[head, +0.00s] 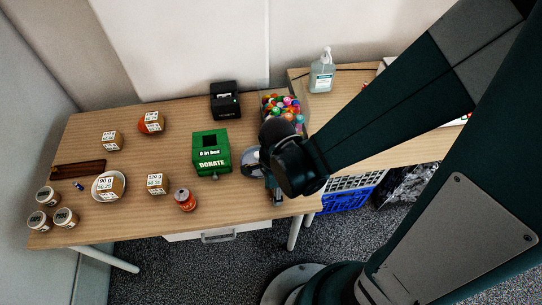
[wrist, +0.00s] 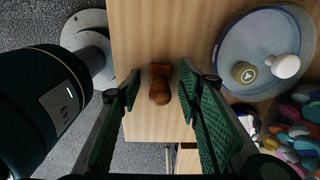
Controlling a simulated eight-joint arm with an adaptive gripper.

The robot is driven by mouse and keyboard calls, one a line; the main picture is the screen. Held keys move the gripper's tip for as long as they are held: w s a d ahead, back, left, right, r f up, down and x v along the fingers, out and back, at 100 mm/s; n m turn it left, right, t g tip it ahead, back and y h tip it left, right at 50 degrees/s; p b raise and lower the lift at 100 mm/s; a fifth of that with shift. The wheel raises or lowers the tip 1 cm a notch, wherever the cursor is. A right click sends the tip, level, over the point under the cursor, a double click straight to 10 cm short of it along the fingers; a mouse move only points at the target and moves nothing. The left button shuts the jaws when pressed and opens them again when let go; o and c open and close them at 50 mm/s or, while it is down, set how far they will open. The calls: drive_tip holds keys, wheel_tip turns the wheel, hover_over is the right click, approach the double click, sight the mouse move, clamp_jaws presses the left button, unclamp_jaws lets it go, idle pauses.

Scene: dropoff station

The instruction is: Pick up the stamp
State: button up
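The stamp (wrist: 160,86), a small brown wooden piece with a rounded handle, is on the light wood table near its edge in the wrist view. My gripper (wrist: 161,79) is open above it, with one green-padded finger on each side. Gaps show between the stamp and both fingers. In the head view my gripper (head: 274,192) is over the table's front edge, and my arm covers much of that area. I cannot make out the stamp there.
Beside the stamp is a round blue-grey dish (wrist: 228,58) holding a white knob and an olive round piece. Colourful items (wrist: 297,135) lie close by. A green donation box (head: 211,153) and an orange-red can (head: 185,200) stand left of my gripper.

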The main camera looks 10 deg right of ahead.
drive_tip(key=shift+f, duration=0.1)
drive_tip(key=shift+c, duration=0.6)
drive_tip(key=c, duration=0.8)
